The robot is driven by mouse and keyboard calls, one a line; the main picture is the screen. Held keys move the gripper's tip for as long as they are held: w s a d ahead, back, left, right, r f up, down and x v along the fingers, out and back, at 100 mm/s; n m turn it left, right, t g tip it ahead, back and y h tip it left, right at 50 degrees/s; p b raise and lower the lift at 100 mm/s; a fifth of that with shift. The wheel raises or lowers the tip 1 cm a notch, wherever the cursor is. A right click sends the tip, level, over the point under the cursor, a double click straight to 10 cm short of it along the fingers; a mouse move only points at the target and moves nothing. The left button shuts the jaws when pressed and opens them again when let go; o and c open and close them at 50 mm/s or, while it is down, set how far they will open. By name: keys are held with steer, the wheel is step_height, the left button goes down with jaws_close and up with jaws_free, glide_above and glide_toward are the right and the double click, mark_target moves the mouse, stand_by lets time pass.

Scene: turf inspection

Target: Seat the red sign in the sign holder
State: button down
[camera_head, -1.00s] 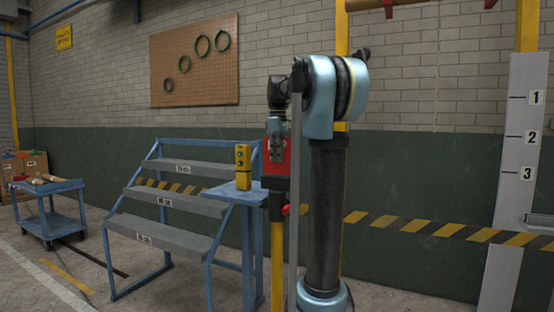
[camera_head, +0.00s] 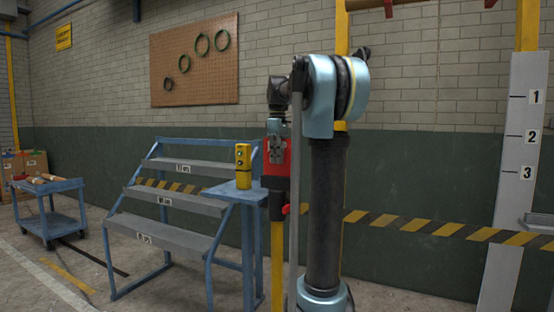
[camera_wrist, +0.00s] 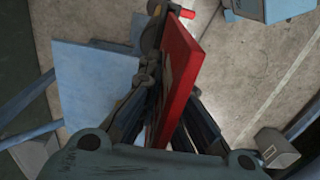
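The red sign (camera_head: 283,176) is a flat upright panel at the top of a yellow post in the head view. My gripper (camera_head: 276,147) is at its upper part. In the wrist view the red sign (camera_wrist: 180,60) runs between my fingers (camera_wrist: 170,112), which appear closed against its two faces. The sign holder (camera_head: 277,207) is a dark fitting with a red knob on the yellow post, directly below the sign. The sign's lower end meets it; I cannot tell how deep it sits. The holder's red knob (camera_wrist: 188,14) also shows in the wrist view.
A blue stand (camera_head: 226,192) with a yellow box (camera_head: 243,165) is just left of the post. Blue steps (camera_head: 170,200) stand farther left, then a blue cart (camera_head: 48,208).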

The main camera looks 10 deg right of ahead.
mark_target(278, 175)
steer(key=shift+f, duration=2.1)
steer(key=c, duration=1.7)
jaws_free()
step_height(278, 175, up, 12)
steer(key=shift+f, duration=0.1)
